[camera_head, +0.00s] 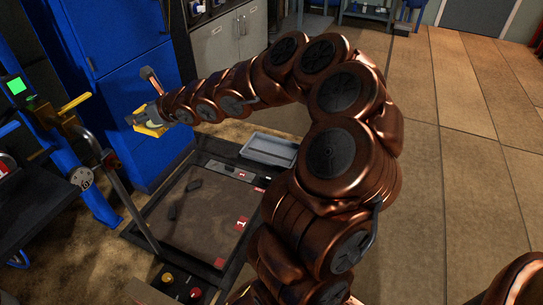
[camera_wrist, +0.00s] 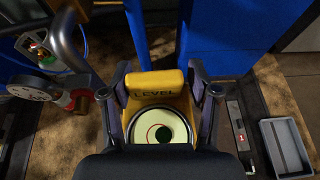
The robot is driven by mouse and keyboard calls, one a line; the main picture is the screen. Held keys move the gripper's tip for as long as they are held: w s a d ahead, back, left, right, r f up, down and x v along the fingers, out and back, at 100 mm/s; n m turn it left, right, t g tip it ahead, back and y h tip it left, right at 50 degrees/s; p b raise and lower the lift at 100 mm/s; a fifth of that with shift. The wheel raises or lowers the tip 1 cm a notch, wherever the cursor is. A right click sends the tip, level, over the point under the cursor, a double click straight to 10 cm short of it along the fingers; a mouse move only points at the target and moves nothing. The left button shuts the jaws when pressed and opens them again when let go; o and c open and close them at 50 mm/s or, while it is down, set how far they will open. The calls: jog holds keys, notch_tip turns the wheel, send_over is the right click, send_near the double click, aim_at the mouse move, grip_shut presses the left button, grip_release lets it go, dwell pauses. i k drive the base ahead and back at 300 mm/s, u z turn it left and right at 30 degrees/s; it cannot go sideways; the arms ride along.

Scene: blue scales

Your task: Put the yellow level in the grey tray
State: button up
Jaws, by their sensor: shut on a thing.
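The yellow level (camera_wrist: 155,82), with the word LEVEL on it and a round pale vial with a dark green spot, sits between the two fingers of my gripper (camera_wrist: 160,93) in the wrist view. My gripper is shut on it. In the head view, my gripper (camera_head: 149,117) and the level (camera_head: 152,131) are in the air near the blue cabinet, beyond the scale's far left side. The grey tray (camera_head: 292,154) is right of them at the scale's far right corner and looks empty. In the wrist view the tray (camera_wrist: 267,139) is at the lower right, apart from the level.
The low scale platform (camera_head: 205,222) bears small dark items and red labels. A blue cabinet (camera_head: 120,60) stands behind the gripper. A blue post with a green display (camera_head: 16,86) and metal handles stands at left. Open floor (camera_head: 470,170) lies at right.

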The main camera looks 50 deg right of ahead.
aim_at(279, 155)
jog(key=z, duration=0.05)
jog(key=k, duration=0.2)
jog(key=z, duration=2.6)
jog(key=i, duration=1.8)
jog(key=u, duration=2.85)
